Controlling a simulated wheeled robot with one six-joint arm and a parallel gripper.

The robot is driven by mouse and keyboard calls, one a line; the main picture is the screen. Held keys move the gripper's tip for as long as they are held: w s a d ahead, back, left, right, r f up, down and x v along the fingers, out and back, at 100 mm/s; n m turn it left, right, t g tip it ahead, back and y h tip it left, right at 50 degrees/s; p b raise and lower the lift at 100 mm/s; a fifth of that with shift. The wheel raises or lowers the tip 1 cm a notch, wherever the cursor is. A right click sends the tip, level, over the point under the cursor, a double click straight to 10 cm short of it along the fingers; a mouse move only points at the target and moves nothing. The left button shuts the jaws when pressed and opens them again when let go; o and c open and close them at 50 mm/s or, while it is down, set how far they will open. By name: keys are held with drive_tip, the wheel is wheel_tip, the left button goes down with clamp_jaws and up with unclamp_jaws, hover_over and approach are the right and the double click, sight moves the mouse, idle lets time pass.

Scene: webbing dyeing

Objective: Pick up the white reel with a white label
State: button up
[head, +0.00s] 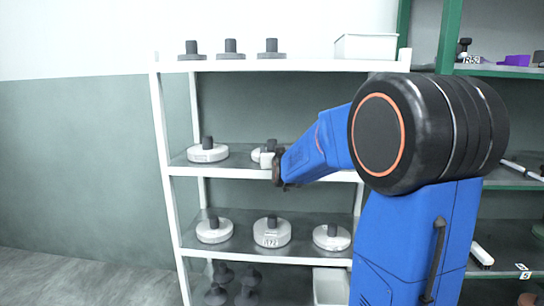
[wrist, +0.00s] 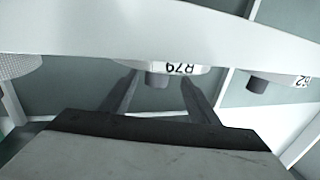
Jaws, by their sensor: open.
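A white reel (head: 257,155) with a dark upright hub stands on the middle shelf, partly hidden by my gripper (head: 279,168). The wrist view looks upside down. There the white reel (wrist: 192,69) carries a white label with dark print, seemingly R79. Its dark hub (wrist: 157,81) lies between the two fingers of my gripper (wrist: 158,85), which are apart. I see no contact with the hub. The reel's lower part is hidden behind the white shelf edge.
Another labelled white reel (head: 207,153) stands to the left on the middle shelf; several more stand on the shelf below. The white shelf edge (wrist: 120,35) crosses the wrist view close by. A white box (head: 366,46) and dark hubs (head: 231,48) are on top.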

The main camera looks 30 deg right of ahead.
sight(272, 144)
drive_tip(key=shift+d+x, duration=0.2)
drive_tip(key=shift+x, duration=2.5)
drive_tip(key=shift+s+r, duration=0.1)
drive_tip(key=shift+c, duration=0.2)
clamp_jaws()
drive_tip(key=shift+r, duration=0.15)
